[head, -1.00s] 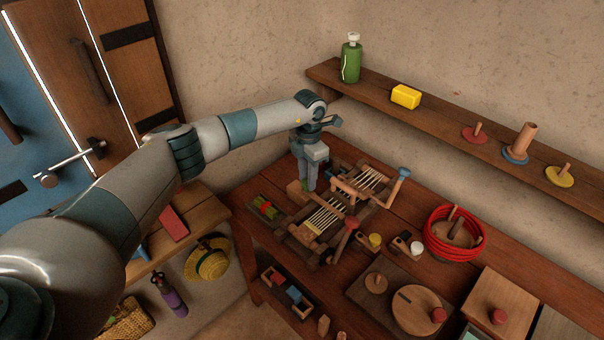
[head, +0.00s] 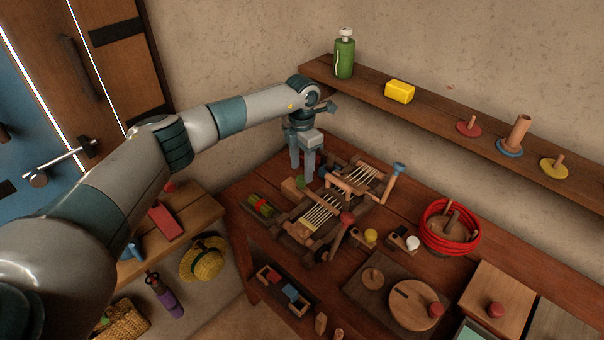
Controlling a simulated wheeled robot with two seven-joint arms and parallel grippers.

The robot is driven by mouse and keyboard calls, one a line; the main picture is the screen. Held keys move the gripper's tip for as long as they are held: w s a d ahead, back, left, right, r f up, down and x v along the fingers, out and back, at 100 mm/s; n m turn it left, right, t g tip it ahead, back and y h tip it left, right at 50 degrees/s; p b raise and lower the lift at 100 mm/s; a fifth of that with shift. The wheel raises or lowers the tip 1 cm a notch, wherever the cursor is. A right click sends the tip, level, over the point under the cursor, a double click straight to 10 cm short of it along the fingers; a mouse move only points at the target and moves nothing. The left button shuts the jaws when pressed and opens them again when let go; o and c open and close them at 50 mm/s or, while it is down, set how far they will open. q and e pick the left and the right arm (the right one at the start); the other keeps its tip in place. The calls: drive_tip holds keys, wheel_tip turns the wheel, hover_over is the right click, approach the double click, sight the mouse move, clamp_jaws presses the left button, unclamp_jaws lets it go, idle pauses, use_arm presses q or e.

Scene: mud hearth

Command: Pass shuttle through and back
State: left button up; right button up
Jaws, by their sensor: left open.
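A small wooden table loom (head: 318,222) with pale warp threads and a crank with a red knob stands on the dark red-brown table. A wooden block (head: 292,188) with a bit of green beside it sits at the loom's far left end; I cannot tell whether this is the shuttle. A green piece with a red band (head: 260,205) lies left of the loom. My left gripper (head: 302,172) points down with its fingers apart, above or just behind the loom's far left end. Nothing shows between its fingers. My right gripper is out of view.
A red ring coil (head: 450,228) around a wooden holder, a round board (head: 415,305) and wooden boxes stand to the right. Yellow (head: 371,236) and white spools sit at the loom's near right. A wall shelf (head: 440,118) with a green bottle (head: 344,55) runs behind.

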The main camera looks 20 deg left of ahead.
use_arm(q)
wheel_tip(320, 180, up, 15)
drive_tip(key=b, duration=0.4)
drive_tip(key=shift+f, duration=0.2)
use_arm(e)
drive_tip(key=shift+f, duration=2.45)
